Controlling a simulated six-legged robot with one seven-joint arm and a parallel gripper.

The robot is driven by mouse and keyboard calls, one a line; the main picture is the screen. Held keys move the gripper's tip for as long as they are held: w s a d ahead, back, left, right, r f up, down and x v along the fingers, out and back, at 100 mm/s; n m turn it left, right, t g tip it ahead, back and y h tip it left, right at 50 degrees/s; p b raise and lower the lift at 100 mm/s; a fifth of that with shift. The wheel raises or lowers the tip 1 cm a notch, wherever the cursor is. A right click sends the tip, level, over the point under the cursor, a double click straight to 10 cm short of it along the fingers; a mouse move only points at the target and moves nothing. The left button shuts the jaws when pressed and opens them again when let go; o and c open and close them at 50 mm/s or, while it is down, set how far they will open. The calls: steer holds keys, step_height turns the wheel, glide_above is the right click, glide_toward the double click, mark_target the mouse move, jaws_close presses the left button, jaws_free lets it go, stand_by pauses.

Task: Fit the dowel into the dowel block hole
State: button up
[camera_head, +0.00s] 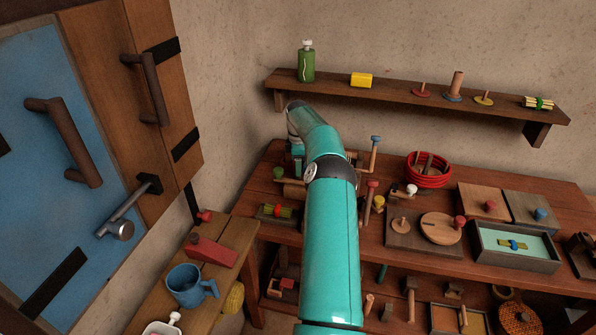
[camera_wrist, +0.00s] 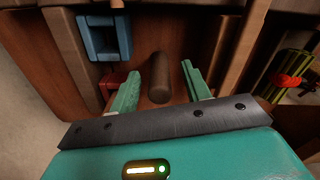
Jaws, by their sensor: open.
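In the wrist view, a brown cylindrical dowel (camera_wrist: 159,77) shows between the two green fingers of my gripper (camera_wrist: 160,73). The fingers are open, with a visible gap on each side of the dowel. I cannot tell how deep the dowel sits between them.
A red piece (camera_wrist: 115,80) lies close to the left finger. A red-banded bundle (camera_head: 277,211) lies at the bench's left. Wooden boards with knobs (camera_head: 410,240) and a red coil (camera_head: 428,170) stand right of my arm. A wall shelf (camera_head: 400,94) is above.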

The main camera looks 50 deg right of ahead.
steer(key=shift+f, duration=0.15)
jaws_close()
steer(key=shift+r, duration=0.2)
